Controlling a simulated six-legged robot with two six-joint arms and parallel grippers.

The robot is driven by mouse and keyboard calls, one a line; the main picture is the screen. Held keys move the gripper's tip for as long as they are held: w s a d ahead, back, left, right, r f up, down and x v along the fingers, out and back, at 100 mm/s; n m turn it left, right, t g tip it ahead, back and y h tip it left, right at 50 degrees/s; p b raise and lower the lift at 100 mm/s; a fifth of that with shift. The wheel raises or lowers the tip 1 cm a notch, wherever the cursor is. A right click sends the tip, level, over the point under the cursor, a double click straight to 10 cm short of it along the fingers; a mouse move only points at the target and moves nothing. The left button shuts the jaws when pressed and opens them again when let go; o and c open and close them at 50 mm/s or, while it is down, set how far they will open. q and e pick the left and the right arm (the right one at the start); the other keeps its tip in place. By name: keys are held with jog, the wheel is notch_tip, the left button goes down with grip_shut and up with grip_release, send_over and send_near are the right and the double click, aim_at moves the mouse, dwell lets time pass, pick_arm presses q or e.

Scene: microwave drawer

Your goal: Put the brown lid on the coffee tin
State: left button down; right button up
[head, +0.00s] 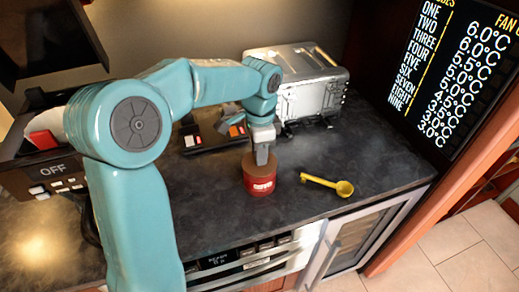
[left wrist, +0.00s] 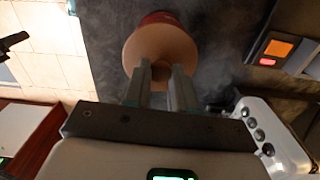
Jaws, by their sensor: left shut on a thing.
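The coffee tin (head: 259,184) is red with a pale label and stands upright on the dark counter. The brown lid (head: 250,162) is over its top; I cannot tell whether it is fully seated or slightly above. My left gripper (head: 264,160) points down and is shut on the lid. In the left wrist view the lid (left wrist: 160,48) is a round brown disc in front of the gripper's two fingers (left wrist: 161,75). The red tin (left wrist: 158,17) shows past its far edge, mostly hidden by the lid. My right gripper is not in view.
A yellow scoop (head: 328,184) lies right of the tin. A silver toaster-like appliance (head: 305,85) stands behind, and a dark tray with packets (head: 208,137) lies behind left. The counter's front edge is close, above a glass-door cabinet (head: 352,240).

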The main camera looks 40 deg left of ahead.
pick_arm(q)
jog(key=shift+f, duration=0.35)
dwell(0.7)
jog(key=c, duration=0.8)
grip_release()
jog(key=o, duration=0.4)
jog(key=shift+r, duration=0.1)
jog(key=shift+o, duration=0.2)
jog(key=shift+r+p, duration=3.1)
jog(key=shift+r, duration=0.45)
jog(key=shift+f, duration=0.1)
